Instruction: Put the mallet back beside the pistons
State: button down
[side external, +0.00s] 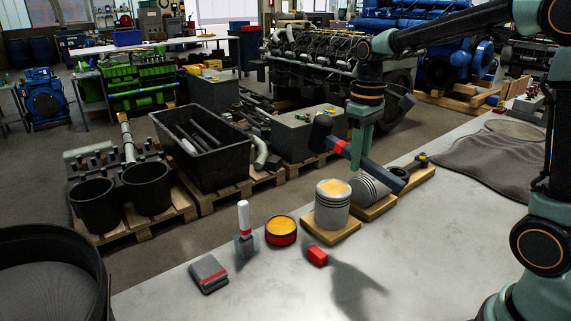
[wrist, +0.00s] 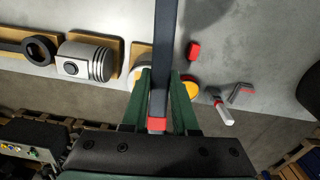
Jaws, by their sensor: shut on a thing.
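My gripper (side external: 358,152) is shut on the mallet's dark handle (side external: 382,172) near its red band (side external: 341,147), above the pistons. The black mallet head (side external: 320,131) is on the left, and the handle slants down to the right. In the wrist view the handle (wrist: 167,35) runs up between my fingers (wrist: 160,80); the head is hidden. The upright piston (side external: 332,208) stands on a wooden board, mostly hidden in the wrist view. A second piston (side external: 370,189) lies on its side on another board and shows clearly in the wrist view (wrist: 85,62).
A black ringed part (side external: 421,161) lies behind right. The bench (side external: 430,255) is clear in front.

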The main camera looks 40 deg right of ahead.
jog(key=s+a+n+g+h, duration=0.1)
jog(key=s+a+n, duration=0.1)
jog(key=s+a, duration=0.5)
jog(key=s+a+n+g, duration=0.1)
jog(key=s+a, duration=0.1)
jog(key=a, duration=0.8)
jog(key=shift+g, duration=0.3)
jog(key=w+x, duration=0.1)
jog(key=x, duration=0.4)
jog(key=w+a+x, duration=0.1)
jog(key=x, duration=0.4)
jog(key=w+f+x, duration=0.1)
jog(key=x, duration=0.4)
jog(key=shift+a, duration=0.25)
jog(key=shift+w+x, duration=0.25)
jog(key=shift+x, duration=0.8)
jog(key=shift+w+x, duration=0.2)
jog(key=shift+x, duration=0.8)
jog(key=shift+a+f, duration=0.2)
jog(key=shift+f, duration=0.1)
jog(key=c, duration=0.7)
grip_release()
